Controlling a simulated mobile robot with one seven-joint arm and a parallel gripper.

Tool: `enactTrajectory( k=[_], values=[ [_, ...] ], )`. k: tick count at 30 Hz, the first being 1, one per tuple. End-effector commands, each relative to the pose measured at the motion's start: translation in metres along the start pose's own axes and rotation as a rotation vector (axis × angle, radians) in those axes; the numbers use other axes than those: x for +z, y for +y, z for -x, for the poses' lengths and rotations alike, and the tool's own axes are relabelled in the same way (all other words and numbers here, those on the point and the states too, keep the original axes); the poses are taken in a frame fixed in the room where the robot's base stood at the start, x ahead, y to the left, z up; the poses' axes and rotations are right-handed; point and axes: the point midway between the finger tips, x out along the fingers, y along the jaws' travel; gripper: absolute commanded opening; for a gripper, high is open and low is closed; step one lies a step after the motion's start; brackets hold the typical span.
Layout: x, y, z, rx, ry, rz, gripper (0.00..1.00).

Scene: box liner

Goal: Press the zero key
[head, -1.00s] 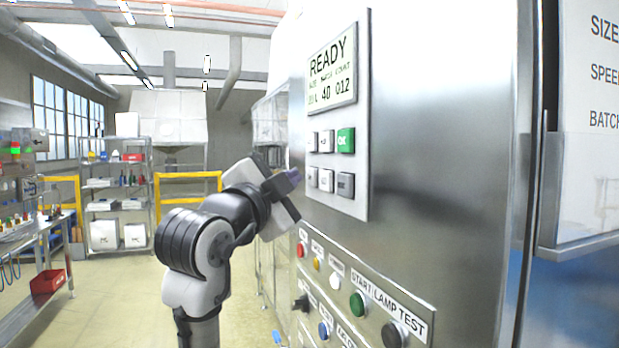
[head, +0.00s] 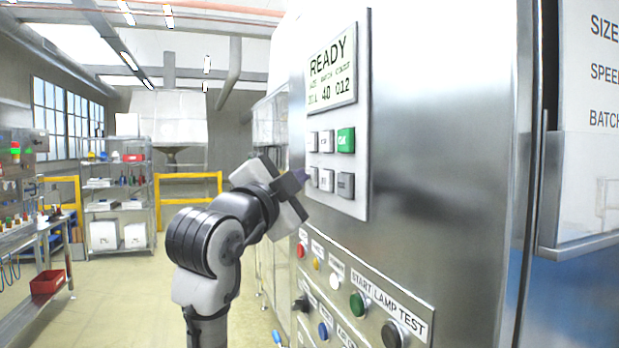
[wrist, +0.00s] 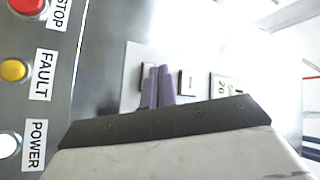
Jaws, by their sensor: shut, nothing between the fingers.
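The key panel (head: 357,205) is on the steel machine front, with two rows of keys below a display (head: 331,78) reading READY. I cannot read which key is zero. The lower row has light keys, one of them a light key (head: 327,180), and a darker grey key (head: 345,186). The upper row ends in a green OK key (head: 346,140). My gripper (head: 303,176) is shut and empty, its purple tips at the lower row's left key, which they partly hide. In the wrist view the tips (wrist: 158,86) overlap a dark-edged key; contact cannot be told. An upper key (wrist: 187,82) shows beside them.
Below the panel, a sloped strip carries red (head: 301,251), yellow (head: 316,265), white (head: 337,281) and green (head: 358,303) buttons and a black knob (head: 393,333). Left of the machine, the floor is open before yellow rails (head: 188,176) and a shelf.

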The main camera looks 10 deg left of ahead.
Motion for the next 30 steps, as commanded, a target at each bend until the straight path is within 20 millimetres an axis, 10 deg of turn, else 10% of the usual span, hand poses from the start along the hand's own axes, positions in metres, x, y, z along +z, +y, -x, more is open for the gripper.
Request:
enactTrajectory(
  k=[30],
  values=[
    [0.006, -0.006, 0.009, 0.001, 0.001, 0.000, 0.00]
  ],
)
